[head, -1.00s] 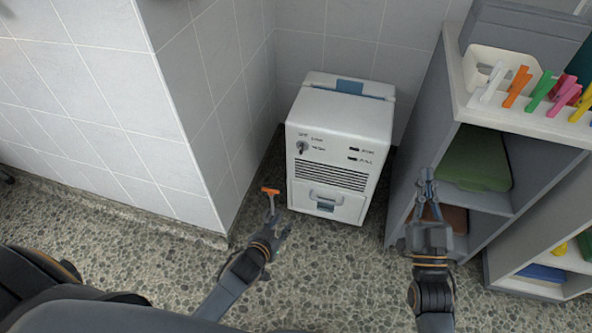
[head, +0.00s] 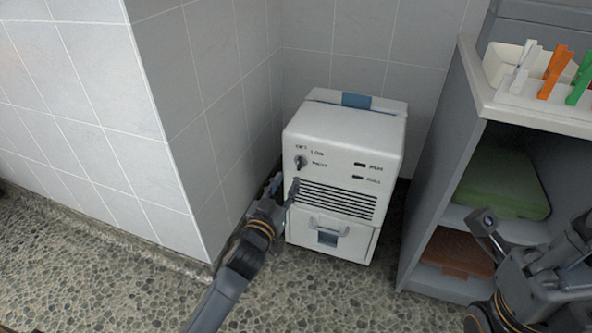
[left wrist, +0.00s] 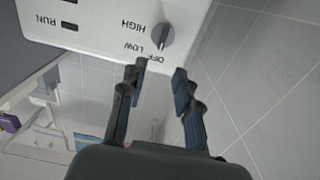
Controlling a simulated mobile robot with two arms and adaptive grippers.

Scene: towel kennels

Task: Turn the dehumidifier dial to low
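The white dehumidifier (head: 345,140) stands on the floor in the corner. Its grey dial (head: 300,162) is at the upper left of the front, beside the OFF, LOW and HIGH labels. In the left wrist view the dial (left wrist: 160,36) appears upside down, its pointer seemingly toward OFF. My left gripper (head: 284,188) is just below and left of the dial in the head view. In the left wrist view its fingers (left wrist: 158,78) are apart and empty, short of the dial. My right gripper (head: 528,228) is at the lower right, in front of the shelf; its finger gap is unclear.
A tiled wall corner (head: 190,130) is close on the left. The pebbled floor in front is open.

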